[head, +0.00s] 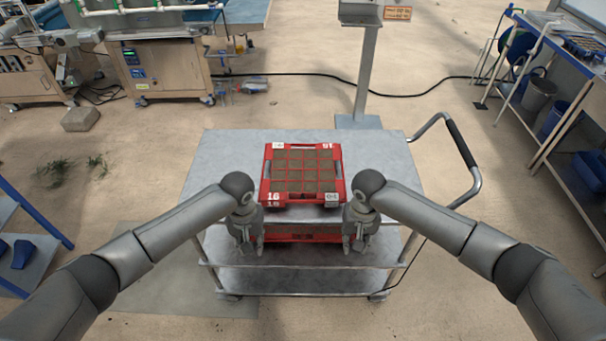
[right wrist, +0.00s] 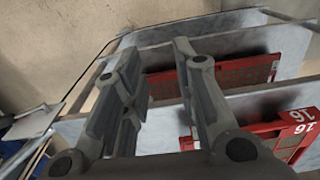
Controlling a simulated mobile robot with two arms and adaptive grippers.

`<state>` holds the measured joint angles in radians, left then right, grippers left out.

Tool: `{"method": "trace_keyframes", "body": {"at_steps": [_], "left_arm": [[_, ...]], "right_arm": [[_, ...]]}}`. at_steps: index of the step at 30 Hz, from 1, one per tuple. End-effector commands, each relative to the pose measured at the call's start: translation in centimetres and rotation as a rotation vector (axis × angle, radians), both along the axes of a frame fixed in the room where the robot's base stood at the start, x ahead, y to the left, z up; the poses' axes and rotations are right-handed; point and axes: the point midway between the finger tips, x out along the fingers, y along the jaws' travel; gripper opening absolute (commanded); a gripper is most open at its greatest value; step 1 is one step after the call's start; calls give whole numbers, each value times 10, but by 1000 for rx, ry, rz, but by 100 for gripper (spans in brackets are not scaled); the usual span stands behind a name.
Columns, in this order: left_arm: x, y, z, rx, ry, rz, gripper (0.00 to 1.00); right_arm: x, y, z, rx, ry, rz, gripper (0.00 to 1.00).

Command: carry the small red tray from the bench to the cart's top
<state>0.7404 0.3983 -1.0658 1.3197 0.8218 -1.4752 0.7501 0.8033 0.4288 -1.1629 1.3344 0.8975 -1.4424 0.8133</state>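A small red tray (head: 303,199) with a grid of brown, soil-like cells sits flat on the cart's grey top (head: 220,160); labels on it read 16. Its corner shows at the right edge of the right wrist view (right wrist: 288,127). My left gripper (head: 252,252) hangs down in front of the tray's near left corner, apart from it, and its fingers look parted. My right gripper (head: 357,250) hangs in front of the near right corner, apart from the tray; the right wrist view shows its fingers (right wrist: 157,55) spread with nothing between them.
Another red tray (head: 300,238) lies on a lower level of the cart, partly hidden below the top. The cart's handle (head: 462,145) is at the right. A post (head: 367,70) stands behind the cart. A bench (head: 160,68) stands at the back left, a shelf rack (head: 545,45) at the right.

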Motion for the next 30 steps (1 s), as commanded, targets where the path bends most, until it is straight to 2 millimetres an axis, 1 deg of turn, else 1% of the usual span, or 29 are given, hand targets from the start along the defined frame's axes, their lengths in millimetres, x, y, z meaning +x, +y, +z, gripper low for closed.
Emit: {"method": "trace_keyframes", "body": {"at_steps": [9, 12, 15, 18, 21, 30], "left_arm": [[0, 0, 0, 0, 0, 0, 28], [0, 0, 0, 0, 0, 0, 28], [0, 0, 0, 0, 0, 0, 28], [0, 0, 0, 0, 0, 0, 28], [0, 0, 0, 0, 0, 0, 28], [0, 0, 0, 0, 0, 0, 28]], "right_arm": [[4, 0, 67, 1, -7, 2, 27], [5, 0, 86, 1, -6, 1, 27], [6, 0, 99, 0, -5, 0, 27], [6, 0, 108, 0, -5, 0, 27], [6, 0, 111, 0, -5, 0, 27], [6, 0, 111, -1, -4, 0, 27]]}}
